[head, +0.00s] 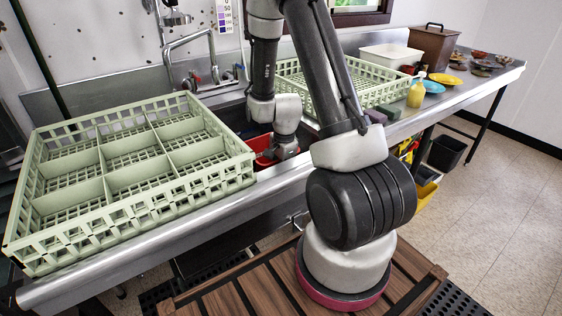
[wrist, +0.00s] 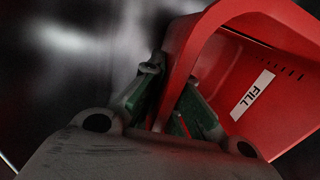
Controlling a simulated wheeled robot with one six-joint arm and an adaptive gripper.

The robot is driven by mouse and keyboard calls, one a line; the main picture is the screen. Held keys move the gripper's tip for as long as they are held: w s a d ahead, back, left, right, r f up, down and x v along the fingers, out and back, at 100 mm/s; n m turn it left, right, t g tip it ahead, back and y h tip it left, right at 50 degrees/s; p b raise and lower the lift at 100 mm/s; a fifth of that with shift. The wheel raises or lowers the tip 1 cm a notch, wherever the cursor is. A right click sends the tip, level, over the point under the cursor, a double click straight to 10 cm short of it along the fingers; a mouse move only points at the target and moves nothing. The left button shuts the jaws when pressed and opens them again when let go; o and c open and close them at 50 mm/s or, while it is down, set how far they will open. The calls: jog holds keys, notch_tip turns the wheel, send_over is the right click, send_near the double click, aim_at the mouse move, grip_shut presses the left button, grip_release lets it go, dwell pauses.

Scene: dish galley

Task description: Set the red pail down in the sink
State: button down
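The red pail (head: 264,145) shows in the head view low in the sink (head: 236,116) opening, between the two green racks, partly hidden by my arm. In the wrist view the red pail (wrist: 245,50) fills the upper right, with a white label reading FILL and dark level marks on its inner wall. My gripper (wrist: 168,112) has its green-padded fingers on both sides of a red strip at the pail's near edge and is closed on it. In the head view the fingertips are hidden. I cannot tell whether the pail's bottom touches the sink floor.
A large pale green divided rack (head: 130,165) stands left of the sink. Another green rack (head: 350,82) stands right of it. A faucet (head: 192,62) rises behind the sink. A yellow bottle (head: 417,93), plates and a brown bin (head: 432,46) are farther right on the counter.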

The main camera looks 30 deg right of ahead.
jog(key=shift+f, duration=4.75)
jog(key=c, duration=1.6)
grip_release()
jog(key=shift+o, duration=0.2)
jog(key=s+a+r+n+t, duration=0.1)
jog(key=s+r+n, duration=0.15)
jog(key=r, duration=0.85)
jog(key=s+a+r+n, duration=0.15)
jog(key=r+n, duration=0.25)
jog(key=r, duration=0.7)
jog(key=s+a+r+n+t, duration=0.1)
jog(key=s+r+n, duration=0.2)
jog(key=r, duration=0.8)
jog(key=s+a+r+n+t, duration=0.1)
jog(key=s+r+n, duration=0.7)
jog(key=s, duration=0.5)
notch_tip(320, 180, up, 2)
jog(key=shift+a+r, duration=0.15)
jog(key=shift+a, duration=0.15)
